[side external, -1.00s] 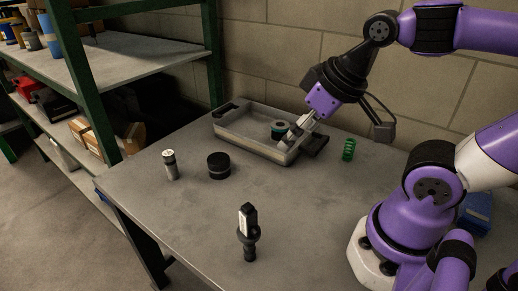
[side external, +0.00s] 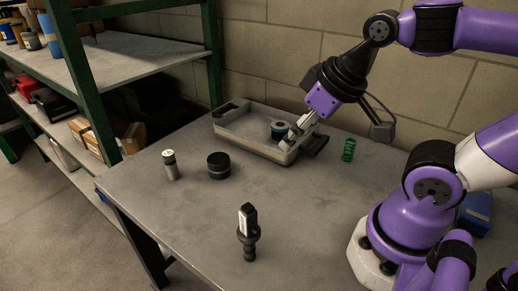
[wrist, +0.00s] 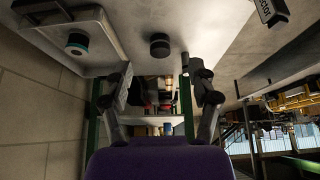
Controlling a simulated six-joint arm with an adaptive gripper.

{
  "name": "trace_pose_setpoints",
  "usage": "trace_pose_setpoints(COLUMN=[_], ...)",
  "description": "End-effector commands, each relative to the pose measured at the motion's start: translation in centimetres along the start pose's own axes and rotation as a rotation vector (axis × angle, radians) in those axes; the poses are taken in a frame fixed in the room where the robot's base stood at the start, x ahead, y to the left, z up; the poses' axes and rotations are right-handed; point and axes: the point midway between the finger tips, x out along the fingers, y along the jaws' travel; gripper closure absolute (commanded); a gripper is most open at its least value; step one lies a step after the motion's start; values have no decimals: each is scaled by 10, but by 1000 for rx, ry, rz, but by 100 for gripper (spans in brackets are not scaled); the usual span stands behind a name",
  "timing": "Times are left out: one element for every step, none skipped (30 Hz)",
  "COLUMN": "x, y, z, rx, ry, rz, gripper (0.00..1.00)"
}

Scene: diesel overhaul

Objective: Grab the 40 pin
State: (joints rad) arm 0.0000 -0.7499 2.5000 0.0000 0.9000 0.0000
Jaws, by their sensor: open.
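No number 40 can be read, so I cannot tell for sure which part is the 40 pin. A silver cylinder (side external: 170,165) with a dark band and pale label stands upright at the table's left. A black stemmed part (side external: 248,232) with a white label stands upright at the front; a labelled black part (wrist: 270,11) shows at the wrist view's top right. My gripper (side external: 290,130) is over the near right end of the tray (side external: 247,146), apart from both parts. In the wrist view its fingers (wrist: 158,91) are spread with nothing between them.
A teal-ringed round part (side external: 278,129) lies in the tray. A black round part (side external: 218,165) stands beside the silver cylinder. A green spring (side external: 348,150) stands right of the tray. A blue item (side external: 477,215) lies by my base.

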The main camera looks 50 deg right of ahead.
Motion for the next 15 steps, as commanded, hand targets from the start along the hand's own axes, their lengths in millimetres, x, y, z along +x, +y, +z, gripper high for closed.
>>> trace_pose_setpoints(x=[0,0,0,0,0,0,0,0,2,4,7,12,17,23,33], y=[0,0,0,0,-1,-2,-2,-3,-5,-7,-9,-12,-15,-17,-21], z=[0,0,-1,-2,-5,-10,-15,-22,-34,-45,-56,-72,-85,-97,-113], rx=[0,0,-1,-2,-5,-12,-19,-27,-42,-55,-69,-90,-107,-123,-144], ry=[0,0,0,-1,-1,-6,-8,-12,-18,-24,-29,-36,-42,-47,-53], rz=[0,0,0,-1,-2,-5,-8,-11,-17,-23,-30,-38,-46,-54,-63], gripper=[32,32,32,32,32,32,32,32,32,32,32,32,32,32,32])
